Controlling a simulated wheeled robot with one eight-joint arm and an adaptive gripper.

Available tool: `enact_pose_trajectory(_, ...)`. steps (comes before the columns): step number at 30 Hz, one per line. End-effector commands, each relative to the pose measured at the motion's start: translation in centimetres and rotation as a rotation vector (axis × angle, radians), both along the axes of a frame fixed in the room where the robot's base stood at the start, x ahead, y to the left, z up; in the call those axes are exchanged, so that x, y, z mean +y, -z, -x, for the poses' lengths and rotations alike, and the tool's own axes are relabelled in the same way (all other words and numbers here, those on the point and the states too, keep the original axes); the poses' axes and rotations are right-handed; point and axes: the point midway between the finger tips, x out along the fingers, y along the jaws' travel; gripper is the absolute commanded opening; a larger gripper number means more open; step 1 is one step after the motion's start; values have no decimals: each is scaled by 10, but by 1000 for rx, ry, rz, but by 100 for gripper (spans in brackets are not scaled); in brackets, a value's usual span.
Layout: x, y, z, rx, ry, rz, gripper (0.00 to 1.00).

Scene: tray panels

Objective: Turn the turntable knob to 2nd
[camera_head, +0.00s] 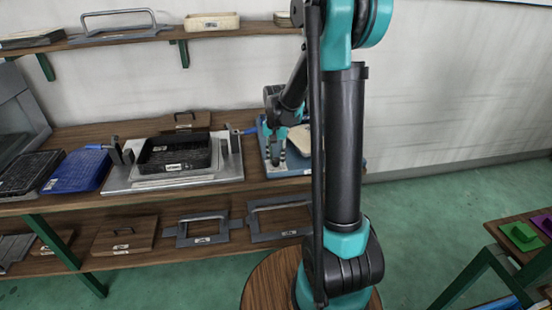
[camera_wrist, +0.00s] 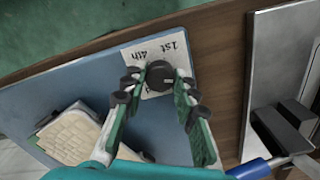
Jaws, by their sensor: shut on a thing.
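The dark round turntable knob (camera_wrist: 159,74) sits on a white label card (camera_wrist: 183,63) in the wrist view. The words 1st and 4th show upside down above the knob; the other labels are hidden. A small pale mark shows on the knob's face. My gripper (camera_wrist: 161,88) is shut on the knob, one finger on each side. The knob's panel is a blue board (camera_wrist: 75,88). In the head view my gripper (camera_head: 283,150) reaches down over the blue board (camera_head: 288,172), and the knob cannot be made out.
A beige block (camera_wrist: 72,138) lies on the blue board. A metal plate (camera_head: 120,187) with a black tray (camera_head: 175,168) stands left of the board, and a blue handle (camera_wrist: 250,170) lies between. A blue tray (camera_head: 78,172) is farther left. A shelf (camera_head: 120,38) hangs above.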

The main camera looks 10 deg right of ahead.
Motion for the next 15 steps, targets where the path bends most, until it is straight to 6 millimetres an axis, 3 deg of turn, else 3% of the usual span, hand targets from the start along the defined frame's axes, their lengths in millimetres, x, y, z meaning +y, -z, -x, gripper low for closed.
enact_pose_trajectory(15, 0, 0, -1, -1, 444, 1, 0)
